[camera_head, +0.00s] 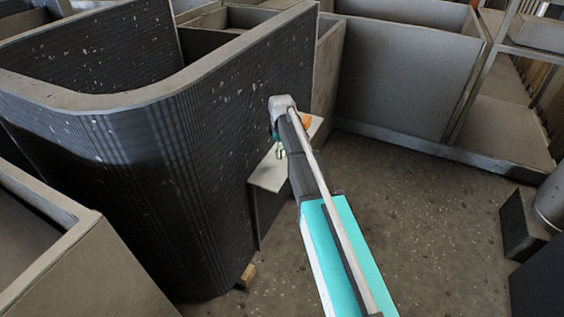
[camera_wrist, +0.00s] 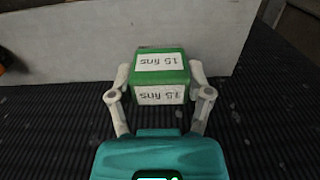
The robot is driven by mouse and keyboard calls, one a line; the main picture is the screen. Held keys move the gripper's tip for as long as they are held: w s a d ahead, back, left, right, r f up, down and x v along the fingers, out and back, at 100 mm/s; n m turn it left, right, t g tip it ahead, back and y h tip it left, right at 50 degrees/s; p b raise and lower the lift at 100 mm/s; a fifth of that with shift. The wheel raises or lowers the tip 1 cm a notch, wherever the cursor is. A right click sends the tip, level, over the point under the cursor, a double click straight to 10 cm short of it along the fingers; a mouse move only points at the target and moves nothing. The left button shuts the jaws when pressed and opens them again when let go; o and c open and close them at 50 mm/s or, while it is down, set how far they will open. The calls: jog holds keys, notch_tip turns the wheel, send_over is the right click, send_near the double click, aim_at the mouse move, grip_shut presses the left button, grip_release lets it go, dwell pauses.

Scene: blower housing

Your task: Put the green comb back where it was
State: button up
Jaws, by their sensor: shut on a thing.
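The green comb (camera_wrist: 161,64) is a green block with white labels reading "15 fins", upside down in the wrist view. My gripper (camera_wrist: 160,88) is shut on it, one pale finger on each side. In the head view my gripper (camera_head: 279,143) is largely hidden behind my own arm, beside the dark ribbed wall and over a small pale shelf (camera_head: 268,177). A bit of green and white shows there below the gripper. The pale shelf (camera_wrist: 60,62) lies beyond and behind the comb in the wrist view. I cannot tell whether the comb touches it.
The curved dark ribbed housing wall (camera_head: 190,125) stands left of the shelf and fills the lower wrist view (camera_wrist: 265,125). An orange object (camera_head: 306,121) sits at the shelf's far end. Grey bins (camera_head: 405,75) stand behind.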

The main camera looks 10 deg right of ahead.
aim_at(280, 164)
jog(key=shift+w+f+b, duration=0.45)
jog(key=shift+w+f, duration=0.2)
jog(key=shift+f, duration=0.15)
jog(key=shift+w+f+b, duration=0.45)
jog(key=shift+f+b, duration=0.3)
jog(key=shift+b, duration=0.05)
jog(key=shift+f+b, duration=1.2)
jog(key=shift+f, duration=0.05)
jog(key=o, duration=1)
jog(key=shift+r, duration=0.15)
